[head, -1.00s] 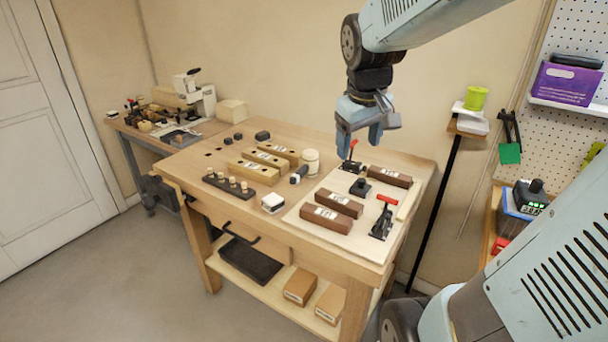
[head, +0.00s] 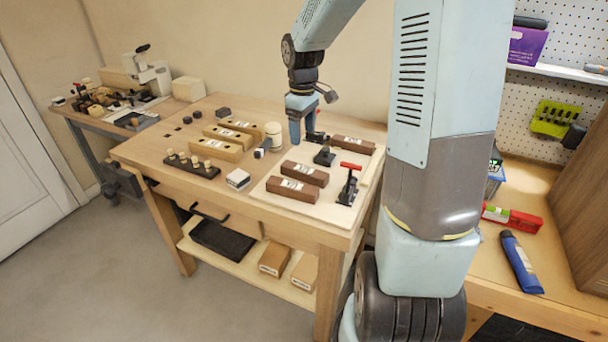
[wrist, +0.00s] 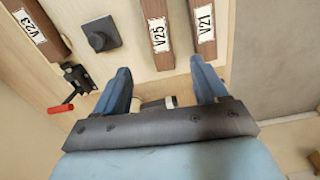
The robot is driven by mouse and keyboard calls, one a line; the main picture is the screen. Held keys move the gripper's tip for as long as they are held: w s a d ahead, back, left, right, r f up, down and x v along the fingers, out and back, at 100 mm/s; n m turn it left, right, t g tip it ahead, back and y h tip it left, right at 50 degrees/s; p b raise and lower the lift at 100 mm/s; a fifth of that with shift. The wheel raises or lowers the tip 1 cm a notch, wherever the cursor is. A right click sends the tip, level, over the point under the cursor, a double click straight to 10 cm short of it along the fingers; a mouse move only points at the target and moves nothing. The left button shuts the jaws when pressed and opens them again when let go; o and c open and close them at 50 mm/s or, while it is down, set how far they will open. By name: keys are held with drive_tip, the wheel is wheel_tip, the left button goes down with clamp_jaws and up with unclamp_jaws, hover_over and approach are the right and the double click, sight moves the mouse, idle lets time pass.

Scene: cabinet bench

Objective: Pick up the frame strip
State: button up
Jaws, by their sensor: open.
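Three dark brown labelled strips lie on a pale board (head: 325,211); which one is the frame strip I cannot tell. In the wrist view they read V23 (wrist: 37,28), V25 (wrist: 157,36) and V21 (wrist: 204,30). In the head view, two lie side by side, the back one (head: 304,173) and the front one (head: 291,189); the third (head: 352,145) is at the back right. My gripper (head: 297,138) is over the board's back left edge, open and empty. In the wrist view, its fingertips (wrist: 160,76) are apart, with the V25 and V21 ends beyond them.
A red-handled clamp (head: 348,185) stands at the board's front right; another red-handled clamp (wrist: 72,92) shows in the wrist view. A black knob block (head: 324,155) sits among the strips. Light wood blocks (head: 222,143), a mallet (head: 270,140) and a peg rack (head: 190,165) lie left.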

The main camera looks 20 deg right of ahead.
hover_over(304, 169)
wheel_tip(304, 169, down, 8)
drive_tip(key=shift+w+a+f, duration=0.1)
drive_tip(key=shift+w+a, duration=0.05)
drive_tip(key=shift+d+f, duration=0.2)
drive_tip(key=shift+f, duration=2.55)
drive_tip(key=c, duration=1.1)
drive_tip(key=shift+r, duration=0.15)
